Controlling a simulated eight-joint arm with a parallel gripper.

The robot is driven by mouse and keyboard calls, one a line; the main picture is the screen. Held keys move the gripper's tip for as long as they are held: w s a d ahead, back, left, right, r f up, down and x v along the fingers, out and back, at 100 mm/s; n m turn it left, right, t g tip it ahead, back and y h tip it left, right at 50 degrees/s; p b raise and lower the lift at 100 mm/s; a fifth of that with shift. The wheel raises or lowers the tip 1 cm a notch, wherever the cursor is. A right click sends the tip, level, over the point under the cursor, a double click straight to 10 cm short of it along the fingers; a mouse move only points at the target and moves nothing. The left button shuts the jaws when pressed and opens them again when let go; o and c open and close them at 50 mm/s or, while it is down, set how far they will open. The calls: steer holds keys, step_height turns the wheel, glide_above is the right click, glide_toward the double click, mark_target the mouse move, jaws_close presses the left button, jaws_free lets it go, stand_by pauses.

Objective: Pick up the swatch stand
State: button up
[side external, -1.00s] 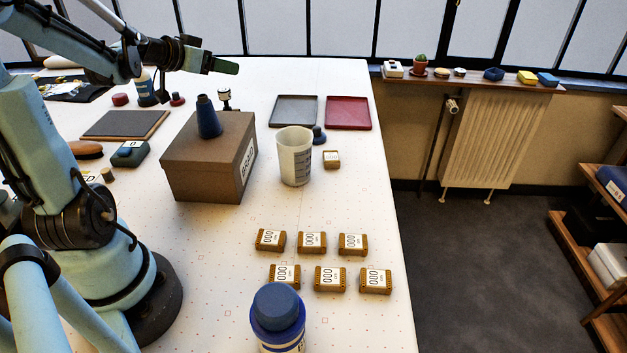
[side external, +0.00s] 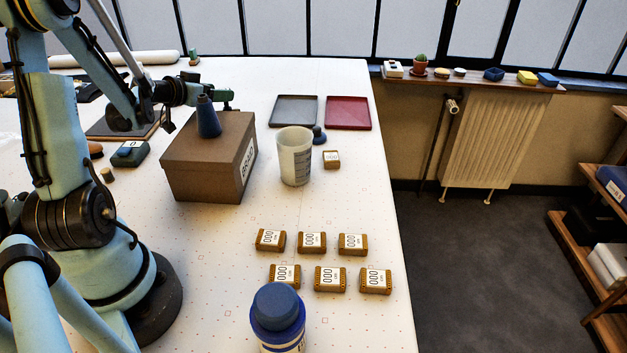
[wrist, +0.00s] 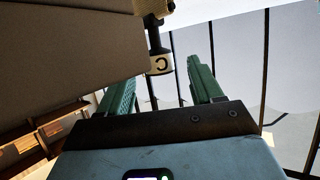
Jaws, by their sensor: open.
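My gripper (side external: 226,99) is low behind the brown box in the side view, its green fingers open and pointing right. In the wrist view its two green fingers (wrist: 161,84) are apart. A slim dark post with a pale collar marked C (wrist: 159,64) shows in the gap between them, seemingly beyond the tips; it may be the swatch stand. I cannot tell whether the fingers touch it. In the side view the stand is not clearly visible behind my gripper and the box.
The brown box (side external: 190,168) with a blue cone (side external: 208,118) on top stands just in front of my gripper. A clear beaker (side external: 294,158), a grey tray (side external: 295,111) and a red tray (side external: 348,113) lie to the right. Several labelled small blocks (side external: 311,243) sit nearer.

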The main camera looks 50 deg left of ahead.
steer(key=shift+x, duration=2.6)
steer(key=shift+c, duration=0.3)
jaws_close()
